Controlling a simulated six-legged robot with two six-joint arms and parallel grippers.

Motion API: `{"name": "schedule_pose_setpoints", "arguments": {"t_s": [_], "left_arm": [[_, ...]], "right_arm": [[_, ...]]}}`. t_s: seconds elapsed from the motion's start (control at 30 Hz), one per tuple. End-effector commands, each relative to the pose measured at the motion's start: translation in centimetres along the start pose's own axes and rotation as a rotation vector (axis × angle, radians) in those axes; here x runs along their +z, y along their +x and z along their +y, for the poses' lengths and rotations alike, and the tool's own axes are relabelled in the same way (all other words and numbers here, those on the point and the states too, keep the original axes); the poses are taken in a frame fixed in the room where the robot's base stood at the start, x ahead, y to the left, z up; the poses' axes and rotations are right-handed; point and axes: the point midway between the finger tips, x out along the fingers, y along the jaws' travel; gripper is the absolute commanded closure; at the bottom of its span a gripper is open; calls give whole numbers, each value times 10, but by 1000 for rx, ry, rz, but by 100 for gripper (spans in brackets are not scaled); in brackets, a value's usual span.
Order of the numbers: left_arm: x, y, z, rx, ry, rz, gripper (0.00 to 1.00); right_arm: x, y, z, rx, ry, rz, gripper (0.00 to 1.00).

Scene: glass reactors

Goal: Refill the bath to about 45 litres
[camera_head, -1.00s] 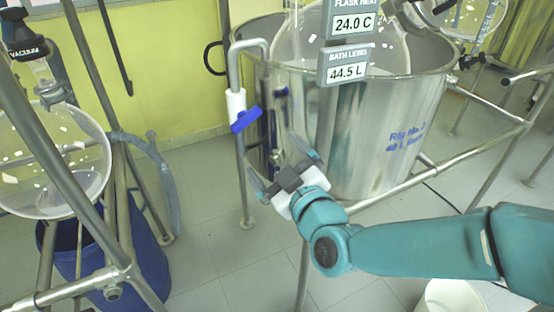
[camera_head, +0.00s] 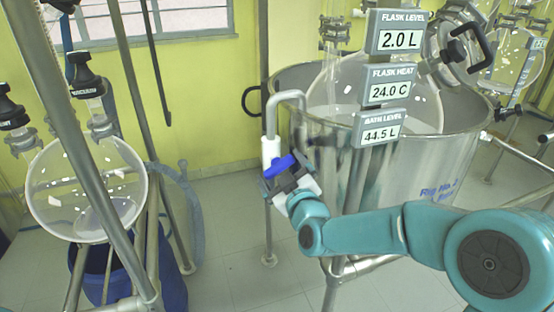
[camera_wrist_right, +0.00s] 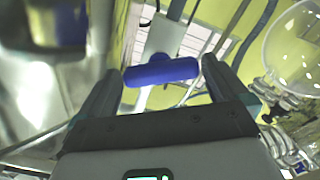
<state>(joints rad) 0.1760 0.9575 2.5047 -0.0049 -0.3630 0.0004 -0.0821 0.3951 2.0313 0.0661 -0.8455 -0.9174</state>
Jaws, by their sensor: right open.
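The steel bath (camera_head: 400,170) stands right of centre, with a glass flask in it. Its bath level sign (camera_head: 378,129) reads 44.5 L. A bent pipe (camera_head: 271,115) rises at its left and curves over the rim. The pipe carries a white valve body (camera_head: 271,150) with a blue handle (camera_head: 279,167). My right gripper (camera_head: 285,176) is at the blue handle. In the right wrist view the blue handle (camera_wrist_right: 162,72) lies crosswise between the two open fingers (camera_wrist_right: 160,85). I cannot tell whether a finger touches it. My left gripper is not in view.
Signs above the bath show flask level (camera_head: 400,38) 2.0 L and flask heat (camera_head: 390,90) 24.0 C. At the left are a glass vessel (camera_head: 90,190), a steel frame and a blue drum (camera_head: 165,265). Bare floor (camera_head: 235,290) lies between the drum and the bath.

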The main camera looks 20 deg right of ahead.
Motion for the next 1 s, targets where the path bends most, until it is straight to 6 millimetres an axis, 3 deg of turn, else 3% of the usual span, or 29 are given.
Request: {"name": "schedule_pose_setpoints", "arguments": {"t_s": [0.2, 0.57, 0.7, 1.0], "left_arm": [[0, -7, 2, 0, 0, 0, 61], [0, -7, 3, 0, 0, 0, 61], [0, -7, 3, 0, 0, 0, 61], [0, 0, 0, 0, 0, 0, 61]], "right_arm": [[0, 30, 0, -1, 1, -1, 0], [0, 37, 0, -1, 1, -1, 0], [0, 37, 0, -1, 1, -1, 36], [2, 37, -1, 0, 32, 1, 36]]}}
